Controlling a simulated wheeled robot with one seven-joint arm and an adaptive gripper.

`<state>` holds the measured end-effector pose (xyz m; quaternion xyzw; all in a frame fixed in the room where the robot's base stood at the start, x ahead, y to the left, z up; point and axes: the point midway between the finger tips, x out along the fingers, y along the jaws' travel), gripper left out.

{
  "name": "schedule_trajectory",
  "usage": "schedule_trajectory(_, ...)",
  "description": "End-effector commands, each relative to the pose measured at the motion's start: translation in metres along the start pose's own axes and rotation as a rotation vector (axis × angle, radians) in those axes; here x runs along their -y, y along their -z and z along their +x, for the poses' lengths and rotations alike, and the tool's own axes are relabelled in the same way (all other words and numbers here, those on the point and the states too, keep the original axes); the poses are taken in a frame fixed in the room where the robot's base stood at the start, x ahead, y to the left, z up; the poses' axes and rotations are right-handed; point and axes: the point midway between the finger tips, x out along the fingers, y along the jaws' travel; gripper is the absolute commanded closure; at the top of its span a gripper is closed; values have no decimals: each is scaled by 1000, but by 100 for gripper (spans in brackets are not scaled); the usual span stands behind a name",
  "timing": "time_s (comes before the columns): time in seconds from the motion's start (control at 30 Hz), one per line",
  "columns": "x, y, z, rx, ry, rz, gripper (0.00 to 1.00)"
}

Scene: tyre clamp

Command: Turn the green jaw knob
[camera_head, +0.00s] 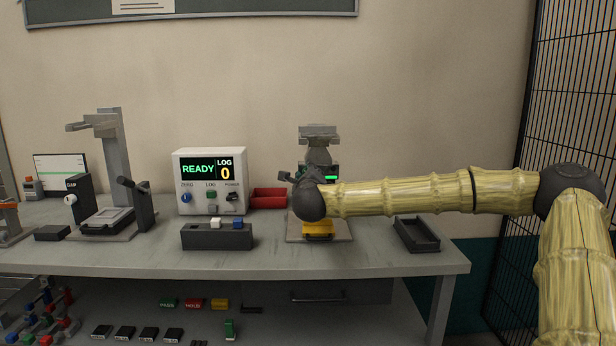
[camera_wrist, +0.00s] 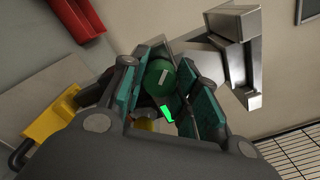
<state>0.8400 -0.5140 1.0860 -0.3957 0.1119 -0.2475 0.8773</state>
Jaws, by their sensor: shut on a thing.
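The green jaw knob (camera_wrist: 158,78) shows in the wrist view between the teal finger pads of my gripper (camera_wrist: 172,82). My gripper is shut on it, with a pad on either side. A bright green bar (camera_wrist: 168,114) shows just below the knob. In the head view the grey clamp fixture (camera_head: 318,137) stands at the right part of the bench, with a yellow part (camera_head: 318,229) at its base. My gripper (camera_head: 309,178) is in front of the fixture, and my arm hides most of its middle. The knob itself is hidden in the head view.
A red bin (camera_head: 268,198) and a display box reading READY (camera_head: 210,156) stand left of the fixture. A dark tray (camera_head: 417,235) lies to its right. A button block (camera_head: 216,236) is at the front. A black mesh fence (camera_head: 575,90) stands at the right.

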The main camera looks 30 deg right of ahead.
Motion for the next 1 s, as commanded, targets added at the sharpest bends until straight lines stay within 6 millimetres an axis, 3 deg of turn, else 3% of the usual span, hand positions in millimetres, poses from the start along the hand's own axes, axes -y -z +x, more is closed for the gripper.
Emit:
schedule_trajectory(0.57, -2, 1, -1, -1, -4, -1, 93)
schedule_trajectory(0.6, -2, 1, -1, -1, -4, -1, 62)
schedule_trajectory(0.7, -2, 1, 0, -1, -3, 0, 47)
schedule_trajectory(1.0, -1, 0, -1, 0, -1, 0, 47)
